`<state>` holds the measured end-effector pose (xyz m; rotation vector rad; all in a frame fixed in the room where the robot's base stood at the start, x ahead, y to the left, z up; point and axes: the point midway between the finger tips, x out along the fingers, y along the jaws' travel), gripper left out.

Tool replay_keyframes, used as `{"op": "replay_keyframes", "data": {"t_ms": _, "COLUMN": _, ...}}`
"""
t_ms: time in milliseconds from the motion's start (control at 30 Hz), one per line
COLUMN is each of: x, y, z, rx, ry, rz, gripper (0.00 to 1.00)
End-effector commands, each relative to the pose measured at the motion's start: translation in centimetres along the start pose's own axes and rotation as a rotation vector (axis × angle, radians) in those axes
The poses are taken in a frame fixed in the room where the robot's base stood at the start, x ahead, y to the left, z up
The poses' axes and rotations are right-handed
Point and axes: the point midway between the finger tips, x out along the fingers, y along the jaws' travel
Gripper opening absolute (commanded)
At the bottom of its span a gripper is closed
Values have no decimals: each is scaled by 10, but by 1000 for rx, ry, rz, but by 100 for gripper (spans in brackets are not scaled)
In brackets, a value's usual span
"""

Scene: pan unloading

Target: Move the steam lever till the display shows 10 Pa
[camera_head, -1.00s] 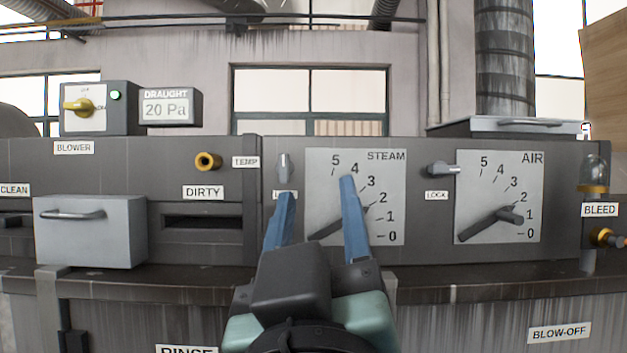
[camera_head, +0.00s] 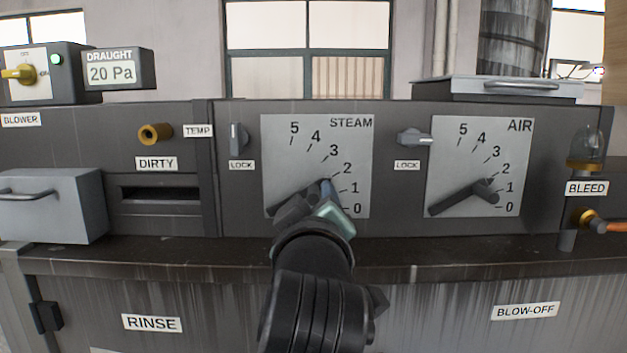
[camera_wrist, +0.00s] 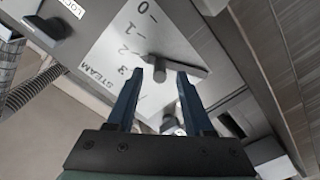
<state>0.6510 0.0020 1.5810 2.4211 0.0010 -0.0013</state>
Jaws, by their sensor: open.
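The steam dial plate (camera_head: 275,165) is pale with marks from 0 to 5. In the head view my gripper (camera_head: 318,190) covers the lower part of the plate and hides most of the steam lever. In the wrist view the grey steam lever (camera_wrist: 190,70) lies just beyond the open fingertips of my gripper (camera_wrist: 160,76). Whether the fingers touch it I cannot tell. The draught display (camera_head: 111,73) at the upper left reads 20 Pa. The steam lock handle (camera_head: 236,138) stands upright, left of the dial.
Right of the steam dial are a sideways lock handle (camera_head: 413,137) and the air dial with its own lever (camera_head: 465,197). A blower switch (camera_head: 20,74) with a lit green lamp is at the upper left. A dark ledge (camera_head: 450,262) runs below the panel.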

Motion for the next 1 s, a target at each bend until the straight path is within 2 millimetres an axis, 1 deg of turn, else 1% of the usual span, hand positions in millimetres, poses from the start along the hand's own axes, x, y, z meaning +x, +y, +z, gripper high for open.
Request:
{"op": "replay_keyframes", "data": {"t_ms": 33, "x": 8, "y": 1, "z": -3, "rx": 1, "ry": -1, "rz": -3, "gripper": 52}}
{"op": "replay_keyframes", "data": {"t_ms": 100, "x": 16, "y": 2, "z": -2, "rx": 2, "ry": -1, "rz": -1, "gripper": 52}}
{"op": "replay_keyframes", "data": {"t_ms": 233, "x": 27, "y": 1, "z": -1, "rx": 1, "ry": 0, "rz": 0, "gripper": 52}}
{"op": "replay_keyframes", "data": {"t_ms": 367, "x": 31, "y": 0, "z": 0, "rx": 0, "ry": 0, "rz": 0, "gripper": 52}}
{"op": "replay_keyframes", "data": {"t_ms": 600, "x": 31, "y": 0, "z": 0, "rx": 1, "ry": 1, "rz": 1, "gripper": 52}}
{"op": "replay_keyframes", "data": {"t_ms": 667, "x": 31, "y": 0, "z": 0, "rx": 1, "ry": 1, "rz": 1, "gripper": 43}}
{"op": "replay_keyframes", "data": {"t_ms": 700, "x": 31, "y": 0, "z": 0, "rx": 1, "ry": 1, "rz": 1, "gripper": 36}}
{"op": "replay_keyframes", "data": {"t_ms": 767, "x": 31, "y": 0, "z": 0, "rx": 1, "ry": 1, "rz": 1, "gripper": 25}}
{"op": "replay_keyframes", "data": {"t_ms": 900, "x": 31, "y": 0, "z": 0, "rx": 1, "ry": 1, "rz": 1, "gripper": 0}}
{"op": "replay_keyframes", "data": {"t_ms": 1000, "x": 31, "y": 0, "z": 0, "rx": 1, "ry": 1, "rz": 1, "gripper": 0}}
